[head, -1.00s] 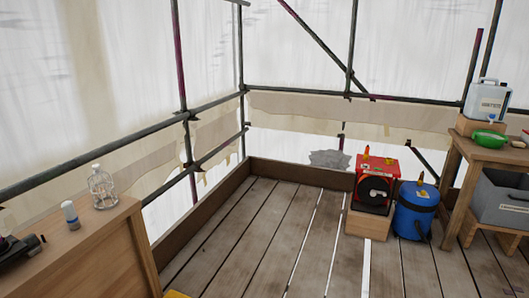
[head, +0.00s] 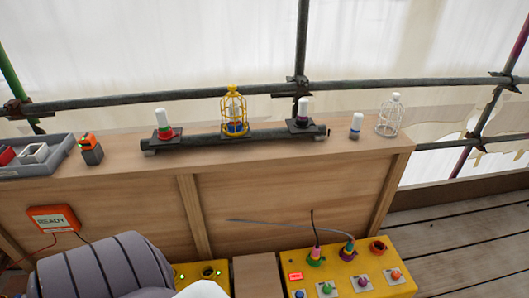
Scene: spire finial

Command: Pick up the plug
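Two plug-like pieces with cables stand upright in the yellow box at the bottom right of the head view. One plug (head: 315,256) is pink and green with a short dark cable rising from it. I cannot tell which one the task means. The yellow box (head: 345,270) also has an empty-looking red ring socket (head: 378,247) at its right.
A wooden bench (head: 280,180) spans the view. On it are a dark rail (head: 270,137) with white-topped pieces, a yellow cage (head: 234,110), a white bottle (head: 356,125), a wire cage (head: 389,117) and a grey tray (head: 62,155). Bare floor planks (head: 450,225) lie at right.

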